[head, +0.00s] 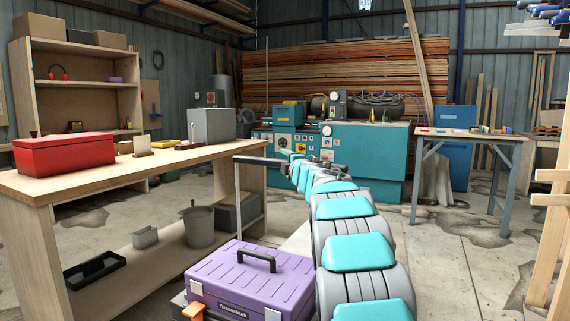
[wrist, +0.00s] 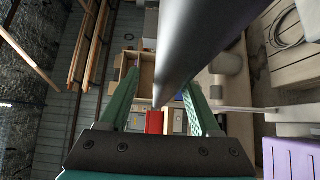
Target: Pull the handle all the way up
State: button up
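The dark handle bar (head: 262,161) sits level on top of a thin grey upright rod (head: 238,200). The rod rises behind the purple toolbox (head: 250,278) and stands well above its lid. My gripper (head: 290,160) is at the bar's right end, at about the bar's height. In the wrist view the bar (wrist: 188,45) runs large and close between the two green fingers of my gripper (wrist: 162,80). The fingers stand apart, with a gap visible between the left finger and the bar. Contact on the right side is unclear. The rod also shows in the wrist view (wrist: 245,109).
A wooden workbench (head: 110,180) with a red toolbox (head: 65,153) stands close on the left. A teal machine (head: 370,155) is behind my arm. A grey-legged table (head: 470,136) stands back right. The floor right of my arm is clear.

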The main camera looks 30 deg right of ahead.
jog(key=shift+f, duration=0.1)
jog(key=shift+s+a+f+b, duration=0.1)
jog(key=shift+s+b, duration=0.25)
jog(key=shift+s, duration=0.25)
jog(key=s+b, duration=0.2)
jog(key=s, duration=0.4)
jog(key=shift+s+a, duration=0.3)
jog(key=shift+a, duration=0.05)
